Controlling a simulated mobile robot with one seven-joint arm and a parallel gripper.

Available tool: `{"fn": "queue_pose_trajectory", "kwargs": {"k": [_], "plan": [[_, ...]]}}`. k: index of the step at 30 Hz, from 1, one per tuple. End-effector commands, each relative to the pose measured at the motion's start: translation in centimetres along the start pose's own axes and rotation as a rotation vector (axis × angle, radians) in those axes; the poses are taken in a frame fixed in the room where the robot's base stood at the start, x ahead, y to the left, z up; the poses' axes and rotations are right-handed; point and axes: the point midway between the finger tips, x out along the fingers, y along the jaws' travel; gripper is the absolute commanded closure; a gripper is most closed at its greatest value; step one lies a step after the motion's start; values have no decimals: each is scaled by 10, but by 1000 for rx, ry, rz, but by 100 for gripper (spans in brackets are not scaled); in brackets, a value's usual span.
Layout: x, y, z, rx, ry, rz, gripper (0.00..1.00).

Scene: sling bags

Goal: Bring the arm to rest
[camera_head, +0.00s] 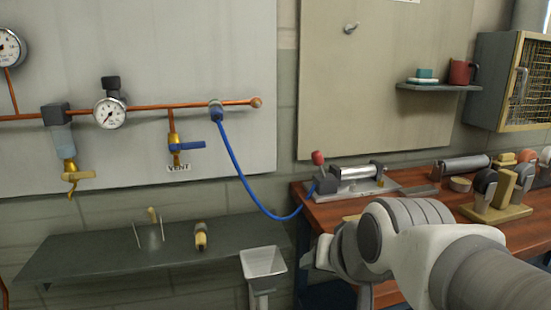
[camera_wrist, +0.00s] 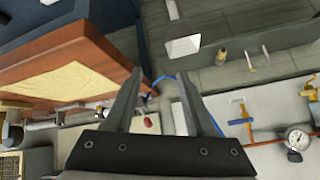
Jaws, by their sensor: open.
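My gripper (camera_wrist: 160,74) shows in the wrist view with its two dark fingers apart and nothing between them. In the head view my white and grey arm reaches in from the lower right, in front of the wooden workbench (camera_head: 410,203). The wrist end hangs near the bench's left end, and the fingertips are hard to make out there.
A grey low shelf (camera_head: 110,258) with small tools stands left, beside a pale square funnel (camera_head: 263,262). A blue hose (camera_head: 240,175) runs from the copper pipe (camera_head: 150,107) to a cylinder fixture (camera_head: 355,180) on the bench.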

Motion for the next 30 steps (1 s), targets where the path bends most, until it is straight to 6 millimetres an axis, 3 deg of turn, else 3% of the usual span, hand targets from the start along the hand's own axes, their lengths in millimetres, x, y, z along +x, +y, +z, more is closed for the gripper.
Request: {"fn": "queue_pose_trajectory", "kwargs": {"k": [3, 7, 9, 30], "plan": [[-23, 43, 42, -86, -106, 90, 45], [-46, 82, 90, -166, -237, 168, 45], [-64, 71, 66, -167, -232, 161, 45], [-190, 32, -45, -163, -231, 158, 45]]}}
